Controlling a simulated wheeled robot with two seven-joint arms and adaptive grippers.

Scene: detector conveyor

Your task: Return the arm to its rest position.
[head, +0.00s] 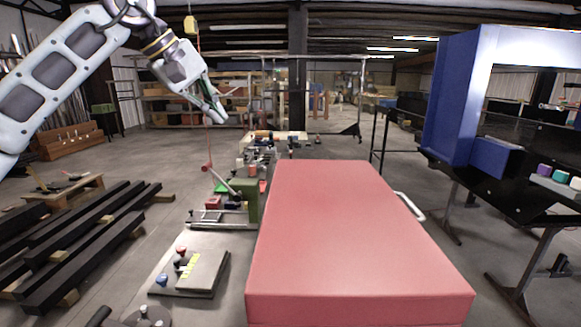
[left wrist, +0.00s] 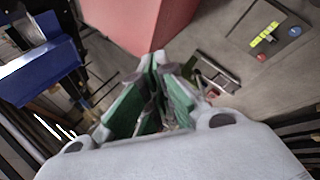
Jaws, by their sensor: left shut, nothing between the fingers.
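My left arm comes in from the upper left in the head view. My left gripper (head: 217,112) is raised in the air, left of the red box and well above the floor. It also shows in the left wrist view (left wrist: 154,62), where its green-lined fingers meet at the tips. It is shut and empty. My right gripper is not in either view.
A large red box (head: 350,230) fills the middle front. A blue frame (head: 455,95) stands on a dark table at the right. A control panel (head: 190,272) lies at the lower left, and dark beams (head: 80,245) lie on the floor farther left.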

